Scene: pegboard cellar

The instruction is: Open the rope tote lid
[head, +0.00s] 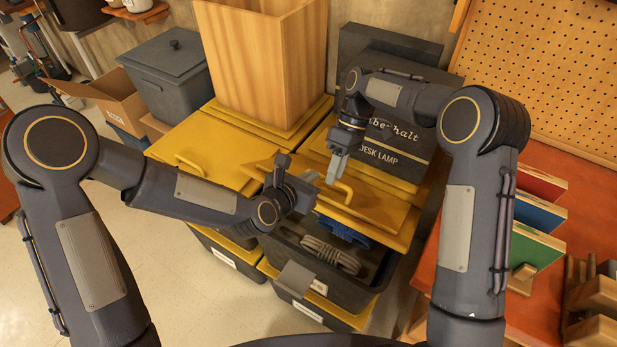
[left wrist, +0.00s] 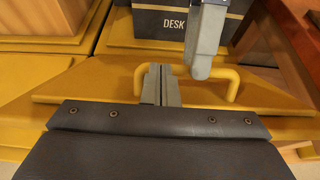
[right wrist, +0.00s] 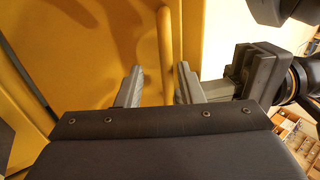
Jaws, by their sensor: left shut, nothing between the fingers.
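The rope tote (head: 318,277) is dark and stands at the front of the stacked totes. Its front part is uncovered, showing a coiled grey rope (head: 332,254) and something blue. Its yellow lid (head: 380,208) covers the rear part; I cannot tell whether it is slid or tilted. The lid's yellow bar handle (head: 342,188) also shows in the left wrist view (left wrist: 231,88). My left gripper (head: 312,183) is shut and empty beside the handle's left end (left wrist: 160,72). My right gripper (right wrist: 158,78) is open, its fingers on either side of the handle (right wrist: 165,55), above the lid.
A black desk lamp box (head: 395,150) and a tall wooden box (head: 262,60) stand on yellow lids behind. Another yellow-lidded tote (head: 205,150) is to the left. An orange-red bench (head: 590,200) with coloured panels is at right. The floor (head: 150,270) at front left is clear.

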